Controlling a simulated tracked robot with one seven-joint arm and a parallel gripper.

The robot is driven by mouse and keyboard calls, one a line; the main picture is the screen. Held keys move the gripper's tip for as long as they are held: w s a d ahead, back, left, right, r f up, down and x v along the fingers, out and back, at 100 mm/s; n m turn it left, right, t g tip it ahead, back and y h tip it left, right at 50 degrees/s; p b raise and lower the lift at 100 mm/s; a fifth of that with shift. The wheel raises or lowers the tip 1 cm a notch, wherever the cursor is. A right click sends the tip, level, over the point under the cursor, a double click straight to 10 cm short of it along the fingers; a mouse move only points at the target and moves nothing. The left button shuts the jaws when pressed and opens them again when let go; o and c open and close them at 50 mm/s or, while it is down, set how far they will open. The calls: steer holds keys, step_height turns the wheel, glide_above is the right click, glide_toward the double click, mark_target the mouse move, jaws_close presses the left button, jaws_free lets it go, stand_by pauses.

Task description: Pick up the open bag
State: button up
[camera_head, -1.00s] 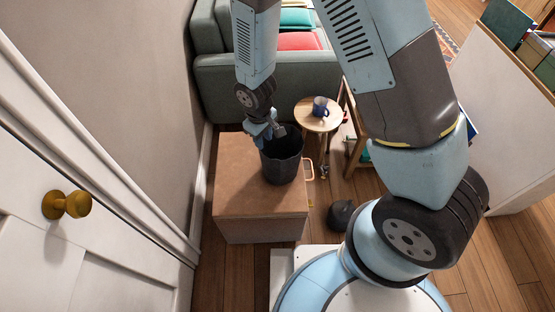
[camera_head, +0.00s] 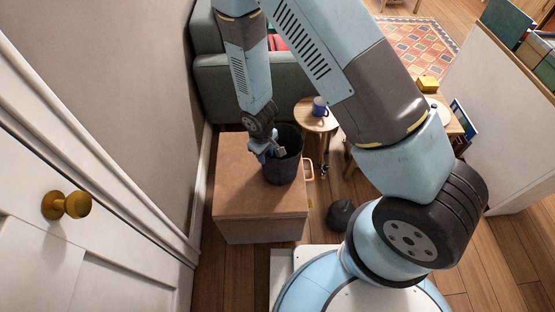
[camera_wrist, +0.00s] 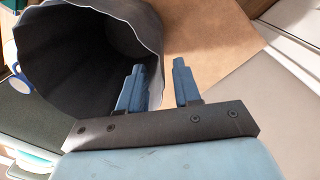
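The open bag (camera_head: 285,170) is dark grey and stands upright, mouth up, on a brown box (camera_head: 240,200). In the wrist view the bag (camera_wrist: 80,60) fills the upper left, and its dark inside shows. My gripper (camera_head: 274,151) is at the left side of the bag's mouth. In the wrist view my gripper (camera_wrist: 160,75) has its two blue fingers apart. The left finger overlaps the bag's inside and the right one lies outside the rim, so the rim runs between them in the picture. I cannot tell whether either finger touches it.
A green sofa (camera_head: 290,85) is at the back. A white door (camera_head: 60,230) and wall bound the left side. A dark object (camera_head: 340,214) lies on the floor right of the box.

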mark_target(267, 166)
steer(key=shift+d+f, duration=0.2)
steer(key=shift+f, duration=2.3)
steer(key=shift+c, duration=0.4)
jaws_close()
